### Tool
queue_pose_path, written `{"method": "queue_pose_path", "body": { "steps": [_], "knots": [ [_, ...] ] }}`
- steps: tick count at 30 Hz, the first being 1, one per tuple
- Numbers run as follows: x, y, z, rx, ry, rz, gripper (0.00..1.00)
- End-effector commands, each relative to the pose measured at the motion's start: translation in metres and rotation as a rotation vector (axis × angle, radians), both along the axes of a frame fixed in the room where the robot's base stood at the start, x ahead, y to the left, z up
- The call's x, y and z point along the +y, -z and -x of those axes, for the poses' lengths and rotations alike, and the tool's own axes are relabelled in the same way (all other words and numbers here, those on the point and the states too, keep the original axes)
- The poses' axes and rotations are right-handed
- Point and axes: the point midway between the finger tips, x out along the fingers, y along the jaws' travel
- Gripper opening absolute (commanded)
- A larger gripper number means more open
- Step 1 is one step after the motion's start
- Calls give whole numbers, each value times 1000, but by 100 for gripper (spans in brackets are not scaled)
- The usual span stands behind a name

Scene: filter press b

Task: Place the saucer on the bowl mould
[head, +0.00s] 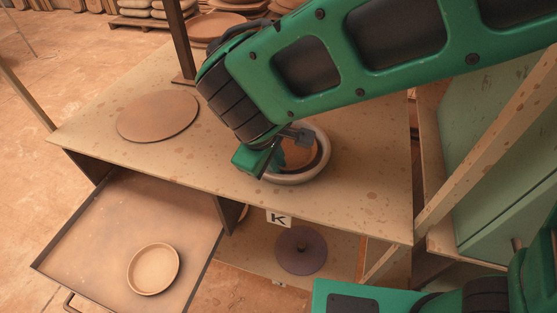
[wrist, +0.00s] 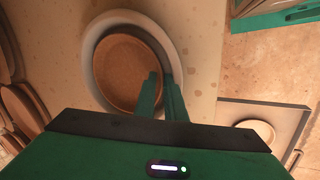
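The bowl mould is a pale round ring (head: 318,172) on the tabletop, under the end of my arm. In the wrist view its pale rim (wrist: 91,62) surrounds a brown round dish that looks like the saucer (wrist: 122,72). The saucer appears within the ring; I cannot tell whether it rests on the mould or hangs slightly above it. My gripper (wrist: 160,85) is at the saucer's right edge in the wrist view, one finger over the saucer, the other over its outer side. The fingers are close together with a narrow gap; whether they pinch the rim is unclear. My gripper partly hides both in the head view.
A flat brown disc (head: 157,115) lies on the tabletop (head: 225,175) to the left. A small pale dish (head: 153,269) sits in a low tray (head: 95,235) below the front edge. A dark disc (head: 301,250) is on the shelf underneath. A dark post (head: 181,45) rises behind.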

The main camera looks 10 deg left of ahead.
Motion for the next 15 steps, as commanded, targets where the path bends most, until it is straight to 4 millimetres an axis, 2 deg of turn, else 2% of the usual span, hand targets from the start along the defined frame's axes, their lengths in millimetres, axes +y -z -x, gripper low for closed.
{"method": "queue_pose_path", "body": {
  "steps": [8,15],
  "knots": [
    [2,-10,4,-1,-2,-1,11],
    [8,-51,18,-1,-2,-6,11]
  ]
}}
